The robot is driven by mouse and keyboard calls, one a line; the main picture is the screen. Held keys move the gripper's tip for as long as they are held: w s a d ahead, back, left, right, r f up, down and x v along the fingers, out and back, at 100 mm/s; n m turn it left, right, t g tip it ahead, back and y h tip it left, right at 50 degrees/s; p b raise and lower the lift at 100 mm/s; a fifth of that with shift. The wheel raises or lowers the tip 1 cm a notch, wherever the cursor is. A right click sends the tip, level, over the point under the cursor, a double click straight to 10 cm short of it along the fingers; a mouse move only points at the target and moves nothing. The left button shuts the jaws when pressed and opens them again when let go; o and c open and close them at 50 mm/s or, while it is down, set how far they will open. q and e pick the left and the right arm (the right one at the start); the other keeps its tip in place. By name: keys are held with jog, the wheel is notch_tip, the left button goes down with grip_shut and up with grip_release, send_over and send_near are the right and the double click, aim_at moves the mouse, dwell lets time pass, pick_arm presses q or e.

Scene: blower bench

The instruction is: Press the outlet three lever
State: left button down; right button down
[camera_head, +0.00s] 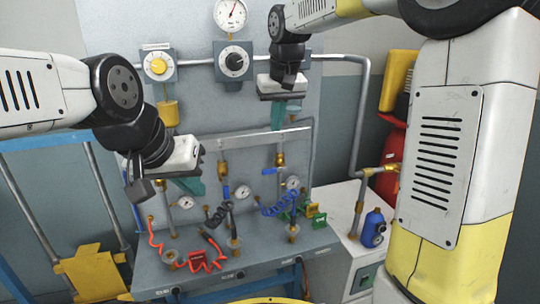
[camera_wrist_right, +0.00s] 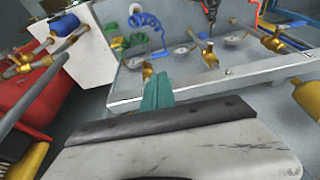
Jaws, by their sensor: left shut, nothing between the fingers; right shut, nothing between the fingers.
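On the grey blower bench (camera_head: 235,270), several outlet pipes with brass fittings run down the back panel. No outlet number is readable. My left gripper (camera_head: 191,186) is shut and empty before the left part of the panel.
Red (camera_head: 200,262), black and blue (camera_head: 278,207) coiled hoses lie on the bench. A blue bottle (camera_head: 373,228) stands on a white cabinet at right, near a red cylinder (camera_head: 390,150). A horizontal rail (camera_head: 255,139) crosses the panel below my right gripper.

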aim_at(269, 171)
jog(key=shift+w+a+f, duration=0.2)
jog(key=shift+w+a, duration=0.35)
jog(key=shift+w, duration=0.35)
jog(key=s+d+x, duration=0.1)
jog(key=x, duration=1.2)
jog(key=shift+a+f, duration=0.3)
jog(key=shift+f, duration=0.3)
